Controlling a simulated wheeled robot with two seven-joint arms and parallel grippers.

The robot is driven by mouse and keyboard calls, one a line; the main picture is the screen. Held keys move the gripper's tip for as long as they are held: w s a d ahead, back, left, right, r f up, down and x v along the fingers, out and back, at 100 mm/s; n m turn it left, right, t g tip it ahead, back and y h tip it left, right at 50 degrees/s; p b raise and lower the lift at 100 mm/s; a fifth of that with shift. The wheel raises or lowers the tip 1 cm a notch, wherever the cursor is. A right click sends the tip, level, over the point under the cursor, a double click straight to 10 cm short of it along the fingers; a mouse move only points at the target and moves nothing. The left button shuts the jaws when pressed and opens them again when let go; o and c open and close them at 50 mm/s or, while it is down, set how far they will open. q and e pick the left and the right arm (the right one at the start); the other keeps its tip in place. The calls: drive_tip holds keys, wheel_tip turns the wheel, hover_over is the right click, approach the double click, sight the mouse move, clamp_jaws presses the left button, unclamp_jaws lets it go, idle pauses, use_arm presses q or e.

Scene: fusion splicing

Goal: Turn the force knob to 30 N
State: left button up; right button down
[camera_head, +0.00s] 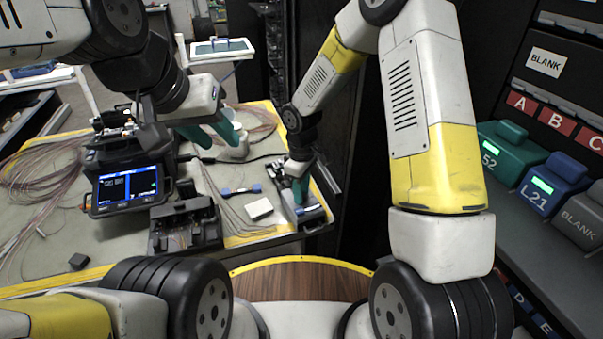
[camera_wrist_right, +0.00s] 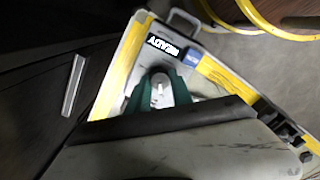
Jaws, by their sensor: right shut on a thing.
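My right gripper (camera_head: 298,182) reaches down onto the tester. In the right wrist view its green fingers stand on both sides of a pale knob (camera_wrist_right: 160,90) and are shut on it. The knob's scale and setting are not readable. My left gripper (camera_head: 224,138) has its green fingers apart above the table, close to a pale object (camera_head: 235,152).
A splicer with a lit screen (camera_head: 128,187) stands on the left of the table. A dark tool holder (camera_head: 186,226), a white block (camera_head: 259,209) and loose fibres lie near it. A shelf with green (camera_head: 510,150) and blue (camera_head: 550,183) labelled boxes stands at the right.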

drive_tip(key=m, duration=1.1)
drive_tip(key=shift+w+m, duration=0.1)
drive_tip(key=shift+m, duration=0.3)
idle(0.3)
drive_tip(key=c, duration=1.1)
unclamp_jaws()
drive_tip(key=shift+c, duration=0.2)
wheel_tip(320, 180, up, 7)
drive_tip(key=shift+r, duration=0.4)
